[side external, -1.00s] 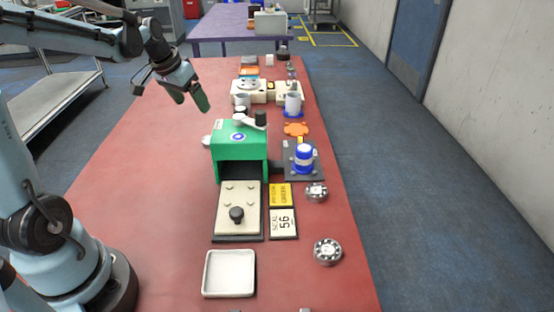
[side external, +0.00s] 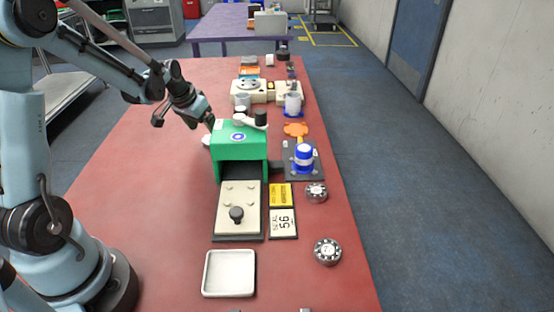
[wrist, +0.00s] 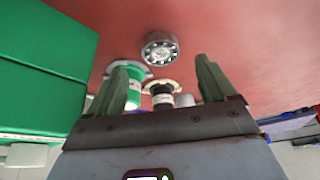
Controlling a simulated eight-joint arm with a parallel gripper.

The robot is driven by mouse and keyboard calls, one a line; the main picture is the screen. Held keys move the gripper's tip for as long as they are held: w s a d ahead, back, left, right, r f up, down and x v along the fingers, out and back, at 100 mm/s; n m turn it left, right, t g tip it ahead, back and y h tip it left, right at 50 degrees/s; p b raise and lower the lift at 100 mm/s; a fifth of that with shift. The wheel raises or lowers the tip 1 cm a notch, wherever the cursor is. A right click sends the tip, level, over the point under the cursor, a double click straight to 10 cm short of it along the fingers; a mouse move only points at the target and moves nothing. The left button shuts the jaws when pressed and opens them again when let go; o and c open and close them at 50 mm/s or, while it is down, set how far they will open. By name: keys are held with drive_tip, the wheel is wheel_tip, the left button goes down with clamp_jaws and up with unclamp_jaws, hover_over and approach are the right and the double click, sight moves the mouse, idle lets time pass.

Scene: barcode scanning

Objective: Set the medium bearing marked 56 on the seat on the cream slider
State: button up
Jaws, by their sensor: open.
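The cream slider (side external: 240,196) lies flat in front of the green housing (side external: 239,142), with a black knob (side external: 236,214) near its front and small raised studs. Its seat cannot be clearly made out. A card beside it reads 56 (side external: 283,222). Two silver bearings, one nearer (side external: 327,251) and one farther (side external: 316,191), lie on the table to its right; no marking is readable. My gripper (side external: 210,123) is beside the housing's upper left, its tips partly hidden. In the wrist view my gripper (wrist: 168,75) is open and empty, with a bearing (wrist: 160,48) beyond its fingertips.
A white tray (side external: 229,274) stands at the front. A blue and white cylinder (side external: 304,157) sits on a dark plate right of the housing. Cream fixtures (side external: 249,91) and cups stand farther back. The table's left side (side external: 140,190) is clear.

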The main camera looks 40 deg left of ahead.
drive_tip(key=shift+x, duration=2.3)
drive_tip(key=shift+s+a, duration=0.1)
drive_tip(key=shift+s, duration=0.05)
drive_tip(key=c, duration=1.3)
drive_tip(key=shift+c, duration=0.2)
